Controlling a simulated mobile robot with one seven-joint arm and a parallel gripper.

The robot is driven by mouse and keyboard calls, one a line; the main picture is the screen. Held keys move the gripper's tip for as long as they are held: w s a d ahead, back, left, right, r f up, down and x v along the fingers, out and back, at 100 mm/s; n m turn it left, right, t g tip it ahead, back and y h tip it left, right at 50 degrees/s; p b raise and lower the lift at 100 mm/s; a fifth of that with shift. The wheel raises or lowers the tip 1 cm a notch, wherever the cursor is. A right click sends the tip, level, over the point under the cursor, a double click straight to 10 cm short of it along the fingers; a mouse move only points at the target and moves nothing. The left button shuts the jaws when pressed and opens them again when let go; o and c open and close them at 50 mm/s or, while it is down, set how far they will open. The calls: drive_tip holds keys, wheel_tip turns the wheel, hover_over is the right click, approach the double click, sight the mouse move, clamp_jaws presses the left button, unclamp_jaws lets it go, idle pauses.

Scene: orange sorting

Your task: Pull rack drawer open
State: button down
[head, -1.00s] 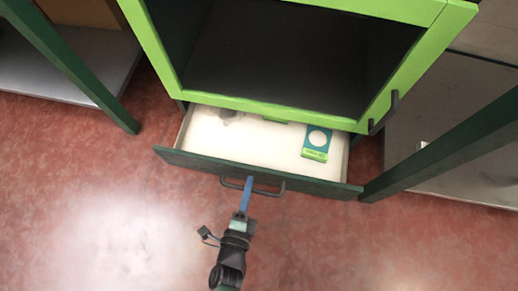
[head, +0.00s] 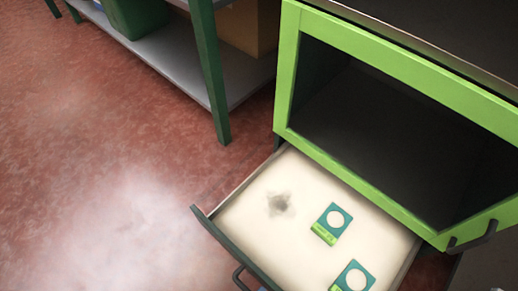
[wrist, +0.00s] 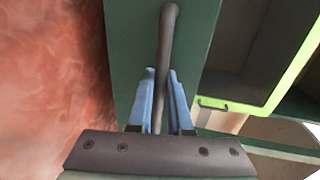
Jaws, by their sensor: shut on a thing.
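The rack drawer (head: 300,215) is pulled out below the green cabinet (head: 400,60), with its pale inside showing. Its dark front carries a bar handle (head: 240,279), cut off at the bottom edge of the head view. In the wrist view my gripper (wrist: 162,75) has its blue fingers on either side of the dark handle bar (wrist: 170,30), shut on it. The drawer's green front (wrist: 135,50) is behind the bar. My gripper is almost wholly out of the head view.
In the drawer lie two green cards with white circles, one in the middle (head: 332,224) and one near the bottom (head: 353,278). A grey shelf (head: 165,60) with a green post (head: 210,75) stands left of the cabinet. Red floor (head: 90,150) is clear at left.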

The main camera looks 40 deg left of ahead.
idle(0.3)
drive_tip(key=c, duration=0.8)
unclamp_jaws()
drive_tip(key=shift+c, duration=0.2)
drive_tip(key=shift+s, duration=0.1)
drive_tip(key=p+v, duration=0.3)
drive_tip(key=v, duration=0.9)
drive_tip(key=shift+s+p, duration=0.35)
drive_tip(key=shift+s, duration=0.05)
